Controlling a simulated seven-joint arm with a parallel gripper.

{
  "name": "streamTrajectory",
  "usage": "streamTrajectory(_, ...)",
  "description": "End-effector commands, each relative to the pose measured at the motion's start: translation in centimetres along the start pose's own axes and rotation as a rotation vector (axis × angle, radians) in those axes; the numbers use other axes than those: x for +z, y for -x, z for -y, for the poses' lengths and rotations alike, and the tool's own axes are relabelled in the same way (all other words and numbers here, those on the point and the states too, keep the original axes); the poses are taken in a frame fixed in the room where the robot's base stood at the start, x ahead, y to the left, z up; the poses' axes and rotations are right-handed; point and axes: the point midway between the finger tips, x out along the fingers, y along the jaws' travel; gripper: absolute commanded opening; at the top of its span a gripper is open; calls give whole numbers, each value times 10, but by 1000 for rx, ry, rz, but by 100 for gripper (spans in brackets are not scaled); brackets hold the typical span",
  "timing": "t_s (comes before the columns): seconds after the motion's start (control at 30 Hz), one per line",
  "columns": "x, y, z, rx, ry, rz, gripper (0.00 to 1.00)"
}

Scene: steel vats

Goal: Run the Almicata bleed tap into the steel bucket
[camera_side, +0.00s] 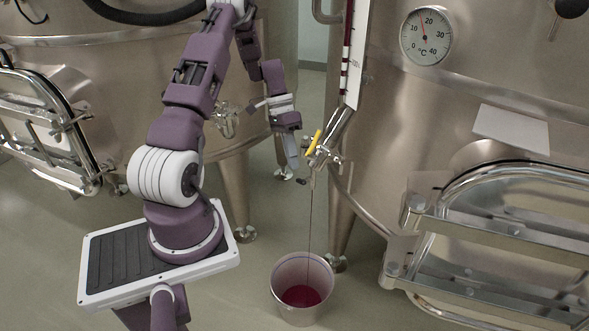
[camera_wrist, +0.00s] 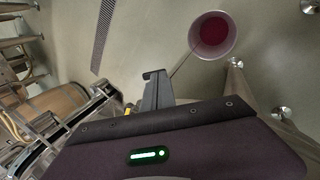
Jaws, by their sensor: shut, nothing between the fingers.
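The bleed tap (camera_side: 325,156) sits low on the right-hand steel vat, below a sight tube, with its yellow lever (camera_side: 314,142) tilted. A thin dark stream (camera_side: 311,215) runs from it down into the steel bucket (camera_side: 288,300) on the floor. Red liquid (camera_side: 301,296) covers the bucket's bottom. My gripper (camera_side: 292,160) is shut and empty, just left of the lever, pointing down. In the wrist view its fingers (camera_wrist: 153,77) are together, with a bit of the yellow lever (camera_wrist: 128,109) beside them. The bucket (camera_wrist: 233,38) and red liquid (camera_wrist: 214,31) show beyond; the stream falls inside the rim.
The right vat (camera_side: 385,130) carries a dial thermometer (camera_side: 426,36), a sight tube (camera_side: 352,55) with red liquid and a clamped hatch (camera_side: 500,230). Another vat (camera_side: 110,70) stands behind my arm at left. Vat legs (camera_side: 340,220) stand near the bucket; floor in front is clear.

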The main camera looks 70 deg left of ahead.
Motion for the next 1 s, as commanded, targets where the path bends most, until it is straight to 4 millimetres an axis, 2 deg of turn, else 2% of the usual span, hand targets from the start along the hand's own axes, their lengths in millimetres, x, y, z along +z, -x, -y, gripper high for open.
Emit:
streamTrajectory(0.1,0,-18,-1,2,0,2,0)
streamTrajectory(0.27,0,-30,0,1,0,0,0)
streamTrajectory(0.67,0,-31,0,6,0,0,0)
streamTrajectory(1.0,0,-32,3,132,1,-1,0)
